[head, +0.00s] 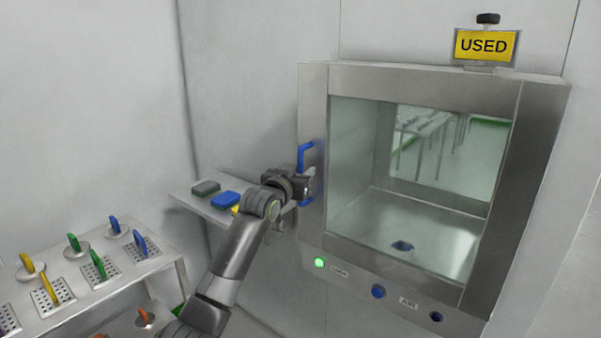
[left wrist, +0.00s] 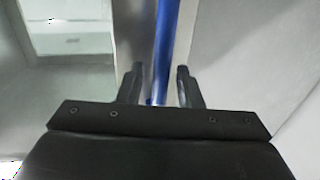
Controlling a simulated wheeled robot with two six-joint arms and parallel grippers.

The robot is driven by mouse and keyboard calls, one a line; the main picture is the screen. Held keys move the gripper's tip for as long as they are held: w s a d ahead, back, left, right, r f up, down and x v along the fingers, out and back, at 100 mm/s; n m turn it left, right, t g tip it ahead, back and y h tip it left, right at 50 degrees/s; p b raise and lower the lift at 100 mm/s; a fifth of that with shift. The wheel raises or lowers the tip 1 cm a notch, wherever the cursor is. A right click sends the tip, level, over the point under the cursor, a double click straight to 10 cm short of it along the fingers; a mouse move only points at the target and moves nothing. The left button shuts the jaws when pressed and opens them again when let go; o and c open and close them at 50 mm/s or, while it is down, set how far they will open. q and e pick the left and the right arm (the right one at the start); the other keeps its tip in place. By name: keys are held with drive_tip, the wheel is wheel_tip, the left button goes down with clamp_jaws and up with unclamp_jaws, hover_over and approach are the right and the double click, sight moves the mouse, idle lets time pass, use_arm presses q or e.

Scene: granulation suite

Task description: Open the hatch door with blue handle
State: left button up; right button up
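The hatch (head: 420,85) is a steel-framed box in the wall with a large clear window. Its door looks shut. The blue handle (head: 305,153) is an upright bar on the left side of the frame. My left gripper (head: 309,181) is at the lower half of the handle and hides part of it. In the left wrist view, the blue handle (left wrist: 166,50) runs between the two fingers of my left gripper (left wrist: 160,82). The fingers stand apart with a gap on both sides of the bar. My right gripper is not in view.
A yellow "USED" sign (head: 484,46) stands on top of the hatch. A green light (head: 319,262) and a blue button (head: 378,291) sit below the window. A small shelf (head: 186,194) with coloured blocks and a rack (head: 160,262) of coloured-handled discs stand left.

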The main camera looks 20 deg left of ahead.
use_arm(q)
clamp_jaws()
drive_tip(key=shift+s, duration=0.15)
